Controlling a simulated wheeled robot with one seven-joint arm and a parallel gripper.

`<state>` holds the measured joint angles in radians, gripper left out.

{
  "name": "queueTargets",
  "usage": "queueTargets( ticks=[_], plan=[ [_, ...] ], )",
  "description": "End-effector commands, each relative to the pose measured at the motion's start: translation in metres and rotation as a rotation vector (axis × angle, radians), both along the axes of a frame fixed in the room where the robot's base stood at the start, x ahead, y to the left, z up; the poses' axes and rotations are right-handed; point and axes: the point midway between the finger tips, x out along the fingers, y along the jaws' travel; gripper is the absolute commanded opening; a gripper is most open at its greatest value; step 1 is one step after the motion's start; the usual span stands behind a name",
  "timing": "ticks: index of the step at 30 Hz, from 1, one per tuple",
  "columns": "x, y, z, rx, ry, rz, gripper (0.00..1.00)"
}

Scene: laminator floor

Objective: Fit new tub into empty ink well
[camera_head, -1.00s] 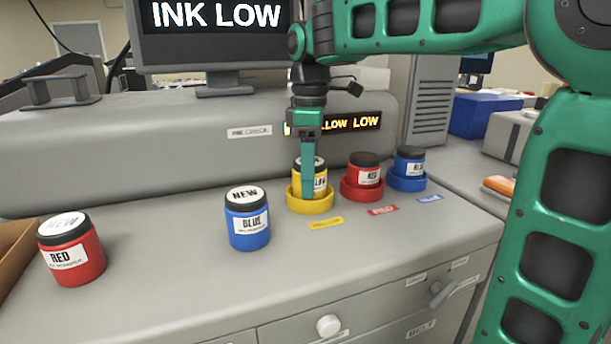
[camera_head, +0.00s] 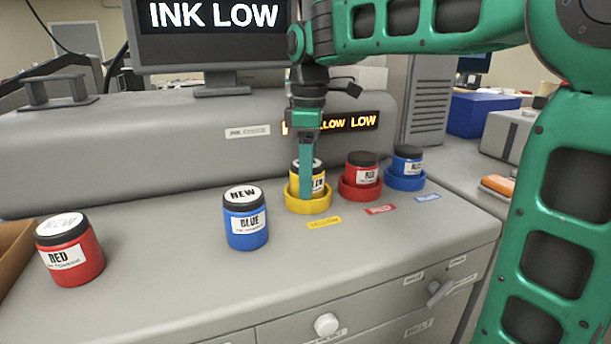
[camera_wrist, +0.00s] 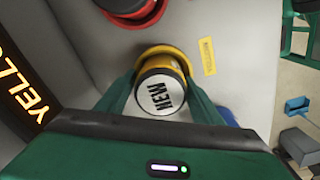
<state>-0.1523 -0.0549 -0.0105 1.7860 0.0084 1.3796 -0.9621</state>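A yellow tub (camera_head: 318,182) with a black-rimmed white NEW lid sits upright in the yellow ink well (camera_head: 309,207), partly hidden by my gripper. In the wrist view its lid (camera_wrist: 160,92) faces the camera, with the yellow well's rim (camera_wrist: 170,51) around its far side. My gripper (camera_head: 306,190) points down at it. Its two fingers (camera_wrist: 160,95) lie one on each side of the tub, close against it. They look shut on the tub, whose base appears inside the well.
A red tub (camera_head: 361,172) and a blue tub (camera_head: 406,164) stand in their own wells to the right. NEW blue (camera_head: 246,222) and NEW red (camera_head: 69,252) tubs stand on the counter to the left. The lit sign (camera_head: 350,123) and grey housing are close behind my gripper.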

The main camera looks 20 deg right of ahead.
Motion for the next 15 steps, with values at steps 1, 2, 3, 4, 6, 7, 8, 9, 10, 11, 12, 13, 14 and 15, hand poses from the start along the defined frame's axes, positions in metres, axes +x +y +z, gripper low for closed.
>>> queueTargets(
  ticks=[1, 2, 3, 4, 6, 7, 8, 9, 10, 11, 12, 13, 14, 15],
  plan=[
    [-0.005, 0.002, -0.013, -0.004, 0.034, 0.008, 0.74],
    [-0.005, 0.003, -0.013, -0.004, 0.034, 0.009, 0.74],
    [-0.005, 0.003, -0.013, -0.004, 0.034, 0.009, 0.74],
    [-0.005, 0.003, -0.013, -0.004, 0.034, 0.01, 0.74],
    [-0.005, 0.003, -0.012, -0.004, 0.034, 0.011, 0.74],
    [-0.005, 0.003, -0.011, -0.004, 0.034, 0.011, 0.74],
    [-0.005, 0.003, -0.009, -0.004, 0.034, 0.011, 0.74],
    [-0.005, 0.003, -0.005, -0.004, 0.034, 0.011, 0.74],
    [-0.005, 0.003, -0.002, -0.004, 0.034, 0.011, 0.74],
    [-0.005, 0.003, 0.002, -0.004, 0.032, 0.012, 0.74],
    [-0.005, 0.003, 0.009, -0.004, 0.031, 0.011, 0.74],
    [-0.004, 0.003, 0.015, -0.003, 0.029, 0.01, 0.74],
    [-0.004, 0.003, 0.021, -0.004, 0.028, 0.009, 0.74],
    [-0.004, 0.002, 0.03, -0.003, 0.026, 0.008, 0.74]
  ],
)
